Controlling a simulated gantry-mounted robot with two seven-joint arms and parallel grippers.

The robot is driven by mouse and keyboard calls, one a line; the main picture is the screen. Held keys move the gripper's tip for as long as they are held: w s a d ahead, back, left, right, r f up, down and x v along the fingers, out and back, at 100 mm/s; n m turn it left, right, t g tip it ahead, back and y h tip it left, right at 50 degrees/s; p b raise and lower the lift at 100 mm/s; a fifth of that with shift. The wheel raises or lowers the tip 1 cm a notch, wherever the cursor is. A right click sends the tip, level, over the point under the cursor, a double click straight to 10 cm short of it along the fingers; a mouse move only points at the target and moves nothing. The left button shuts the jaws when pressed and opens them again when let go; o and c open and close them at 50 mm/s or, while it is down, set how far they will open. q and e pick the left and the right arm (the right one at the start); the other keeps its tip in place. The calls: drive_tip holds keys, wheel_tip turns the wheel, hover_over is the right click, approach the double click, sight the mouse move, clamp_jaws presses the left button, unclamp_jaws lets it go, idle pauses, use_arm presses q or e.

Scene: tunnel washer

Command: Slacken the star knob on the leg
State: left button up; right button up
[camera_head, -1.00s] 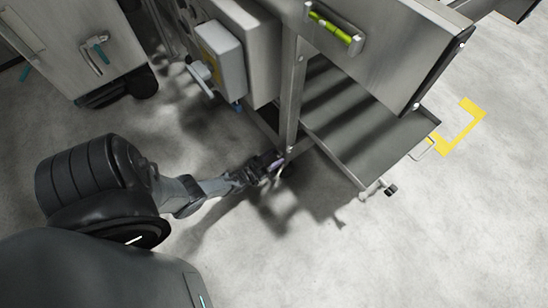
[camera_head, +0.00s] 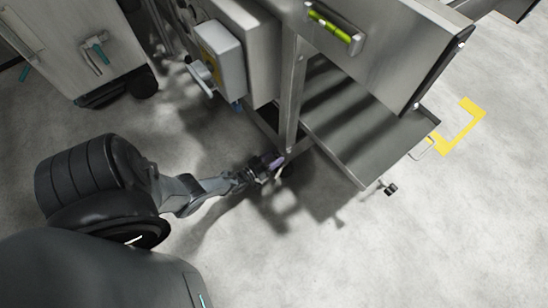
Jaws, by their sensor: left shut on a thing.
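The machine's metal leg (camera_head: 291,95) stands upright near the middle of the head view. My left gripper (camera_head: 268,168) is low down at the foot of this leg, shut on a small purplish part (camera_head: 277,162) beside it. This part looks like the star knob, but it is small and partly hidden by the fingers, so its shape does not show clearly. My right gripper is not in the view.
A grey box with a handle (camera_head: 224,58) hangs on the machine above my left arm. A metal tray (camera_head: 365,140) lies low to the right of the leg, with a dark-tipped fitting (camera_head: 390,188) at its corner. A cabinet (camera_head: 75,45) stands at upper left. The floor in front is clear.

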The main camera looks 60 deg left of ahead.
use_arm(q)
drive_tip(key=o, duration=1)
drive_tip(key=shift+o, duration=0.2)
drive_tip(key=shift+s, duration=0.45)
drive_tip(key=s+d+p, duration=0.1)
drive_tip(key=s+p, duration=0.1)
drive_tip(key=s, duration=0.7)
drive_tip(key=shift+s+d+p, duration=0.3)
drive_tip(key=shift+s+d, duration=0.1)
drive_tip(key=shift+r, duration=0.1)
